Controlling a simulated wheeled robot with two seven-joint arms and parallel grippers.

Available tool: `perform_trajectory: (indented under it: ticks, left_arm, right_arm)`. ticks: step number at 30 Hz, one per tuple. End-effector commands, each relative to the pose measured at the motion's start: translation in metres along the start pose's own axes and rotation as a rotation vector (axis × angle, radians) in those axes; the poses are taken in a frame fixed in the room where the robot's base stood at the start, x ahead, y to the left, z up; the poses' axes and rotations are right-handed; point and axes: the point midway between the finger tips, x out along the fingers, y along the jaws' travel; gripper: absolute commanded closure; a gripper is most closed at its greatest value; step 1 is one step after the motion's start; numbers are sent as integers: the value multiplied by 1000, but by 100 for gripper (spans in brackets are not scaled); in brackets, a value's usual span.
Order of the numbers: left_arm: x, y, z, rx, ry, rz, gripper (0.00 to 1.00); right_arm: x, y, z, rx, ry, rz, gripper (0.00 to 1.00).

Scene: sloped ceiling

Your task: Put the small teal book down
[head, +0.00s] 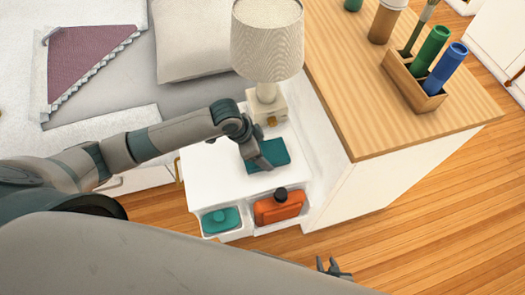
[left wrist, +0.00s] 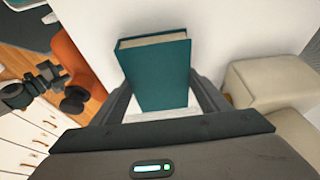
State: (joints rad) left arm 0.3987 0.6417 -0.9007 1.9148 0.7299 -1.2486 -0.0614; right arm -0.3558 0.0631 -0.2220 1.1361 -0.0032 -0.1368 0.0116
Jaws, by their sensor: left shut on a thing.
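The small teal book (head: 276,156) is at the white nightstand top (head: 205,165), in front of the lamp. My left gripper (head: 259,160) is shut on it. In the left wrist view the book (left wrist: 158,75) sits between the two fingers of my left gripper (left wrist: 163,98), with its cover and a pale page edge showing. I cannot tell whether the book touches the nightstand top. My right gripper (head: 335,268) shows small at the bottom of the head view, apart from the book; whether it is open is unclear.
A lamp (head: 267,45) stands behind the book. A wooden-topped cabinet (head: 345,90) rises at the right. The nightstand top is clear left of the book.

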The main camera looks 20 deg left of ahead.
Motion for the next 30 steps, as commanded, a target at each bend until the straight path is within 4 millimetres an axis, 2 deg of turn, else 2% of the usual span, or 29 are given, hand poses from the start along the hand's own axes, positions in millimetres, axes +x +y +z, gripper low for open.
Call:
perform_trajectory:
  ticks: [13, 14, 15, 16, 30]
  left_arm:
    - [5, 0, 2, 0, 1, -1, 59]
    - [5, 0, 2, 0, 1, -1, 27]
    - [5, 0, 2, 0, 1, -1, 17]
    - [5, 0, 2, 1, 1, -1, 13]
    - [-2, -1, 1, 1, 2, -1, 13]
  right_arm:
    - [0, -2, 1, 0, -1, -2, 69]
    - [0, -2, 0, 0, 0, -2, 69]
    - [0, -2, 0, 0, 0, -2, 69]
    - [0, -2, 0, 0, 1, -2, 69]
    - [2, -1, -4, -1, 4, -1, 69]
